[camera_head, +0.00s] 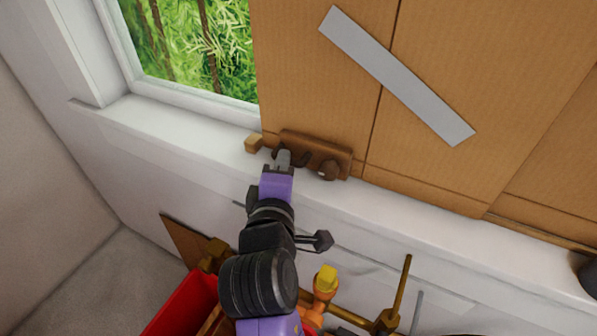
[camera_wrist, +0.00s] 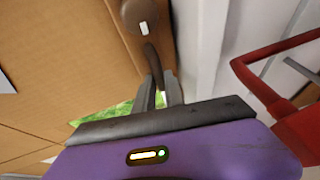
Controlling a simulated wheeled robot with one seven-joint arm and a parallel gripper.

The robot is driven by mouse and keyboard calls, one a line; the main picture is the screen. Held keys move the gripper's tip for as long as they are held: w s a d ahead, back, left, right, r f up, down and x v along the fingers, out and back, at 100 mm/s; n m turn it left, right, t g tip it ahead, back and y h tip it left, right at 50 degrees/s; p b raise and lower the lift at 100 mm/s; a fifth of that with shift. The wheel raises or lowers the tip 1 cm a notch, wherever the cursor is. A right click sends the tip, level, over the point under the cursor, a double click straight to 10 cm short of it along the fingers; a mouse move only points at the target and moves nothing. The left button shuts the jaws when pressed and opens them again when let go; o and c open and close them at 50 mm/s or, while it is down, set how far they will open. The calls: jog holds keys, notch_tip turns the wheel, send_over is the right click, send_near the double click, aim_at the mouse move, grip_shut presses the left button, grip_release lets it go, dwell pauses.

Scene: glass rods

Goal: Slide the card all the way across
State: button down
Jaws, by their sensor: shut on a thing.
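The card is a brown cardboard panel (camera_head: 315,80) that covers the right part of the window, with the left part showing green plants. A brown wooden handle plate (camera_head: 318,150) sits at the panel's lower left edge, above the white sill. My gripper (camera_head: 283,158) is at the left end of this plate, shut on its dark curved handle. In the wrist view the handle (camera_wrist: 152,62) runs between the fingers of my gripper (camera_wrist: 160,90). The same cardboard (camera_wrist: 60,60) fills the left of the wrist view. My fingers hide part of the handle.
A grey tape strip (camera_head: 395,75) crosses the cardboard. A small wooden block (camera_head: 254,143) is on the sill just left of the plate. Below stand a red container (camera_head: 185,305), an orange item with a yellow top (camera_head: 326,280) and brown rods (camera_head: 395,300). The white sill (camera_head: 160,118) is clear farther left.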

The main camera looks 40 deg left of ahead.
jog(key=shift+s+a, duration=0.15)
jog(key=shift+a, duration=0.1)
jog(key=c, duration=1.4)
grip_release()
jog(key=shift+a, duration=0.1)
jog(key=b+v, duration=0.1)
jog(key=v, duration=0.6)
jog(key=shift+s+d, duration=0.25)
jog(key=shift+d, duration=0.1)
jog(key=shift+r, duration=0.1)
